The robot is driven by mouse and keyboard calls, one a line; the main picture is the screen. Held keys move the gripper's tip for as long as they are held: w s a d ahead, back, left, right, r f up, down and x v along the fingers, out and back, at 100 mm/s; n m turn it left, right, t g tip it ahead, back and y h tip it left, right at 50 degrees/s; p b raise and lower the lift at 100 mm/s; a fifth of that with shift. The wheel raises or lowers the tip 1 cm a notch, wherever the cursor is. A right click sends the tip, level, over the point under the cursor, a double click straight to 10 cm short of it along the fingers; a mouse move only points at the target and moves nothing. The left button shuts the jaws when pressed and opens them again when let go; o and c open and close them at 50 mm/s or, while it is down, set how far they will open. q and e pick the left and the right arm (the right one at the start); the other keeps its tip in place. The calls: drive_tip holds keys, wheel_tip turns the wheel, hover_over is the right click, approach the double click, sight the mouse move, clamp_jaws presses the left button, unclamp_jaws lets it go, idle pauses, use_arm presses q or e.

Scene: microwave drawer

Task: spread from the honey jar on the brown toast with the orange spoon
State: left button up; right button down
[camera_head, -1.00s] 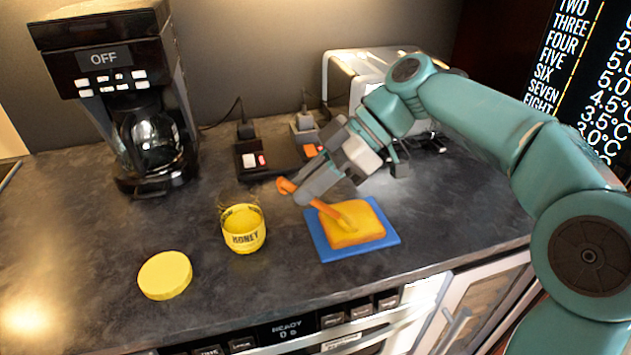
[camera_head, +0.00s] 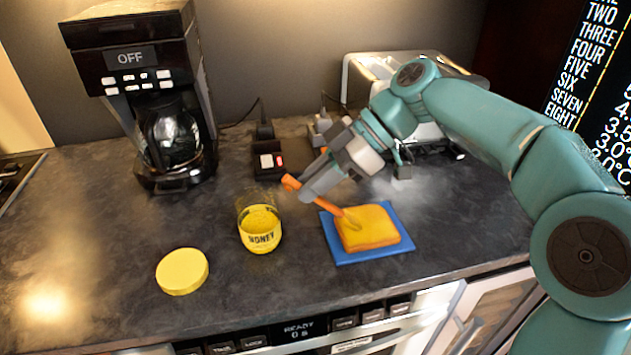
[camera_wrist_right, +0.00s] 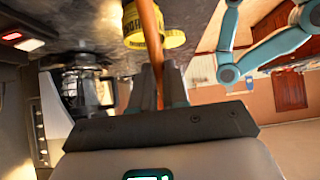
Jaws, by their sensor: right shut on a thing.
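The orange spoon (camera_head: 318,200) is held by its handle in my right gripper (camera_head: 318,182), which is shut on it. The spoon slants down to the right, its bowl end on or just above the toast's upper left part. The toast (camera_head: 370,232) has an orange-yellow top and lies on a blue board (camera_head: 348,256). The open honey jar (camera_head: 262,238) stands left of the toast, with yellow honey inside. In the right wrist view, the spoon handle (camera_wrist_right: 150,40) runs between the fingers, with the yellow jar (camera_wrist_right: 172,38) behind. My left gripper is not visible.
A yellow lid (camera_head: 182,272) lies left of the jar. A coffee maker (camera_head: 150,95) stands at the back left. A toaster (camera_head: 360,75) and a power strip (camera_head: 268,165) are behind my gripper. The counter is clear between lid and coffee maker.

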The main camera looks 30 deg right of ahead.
drive_tip(key=shift+w, duration=0.3)
drive_tip(key=shift+w+d+p, duration=0.25)
drive_tip(key=shift+w+p, duration=0.45)
drive_tip(key=shift+w, duration=0.3)
drive_tip(key=shift+d, duration=0.2)
drive_tip(key=shift+s+d, duration=0.2)
drive_tip(key=shift+d, duration=0.4)
drive_tip(key=shift+s+d, duration=0.15)
drive_tip(key=shift+d, duration=0.45)
drive_tip(key=d, duration=0.2)
drive_tip(key=shift+s+d+f, duration=0.2)
drive_tip(key=shift+s+d, duration=0.1)
drive_tip(key=shift+s, duration=0.05)
drive_tip(key=shift+a, duration=0.1)
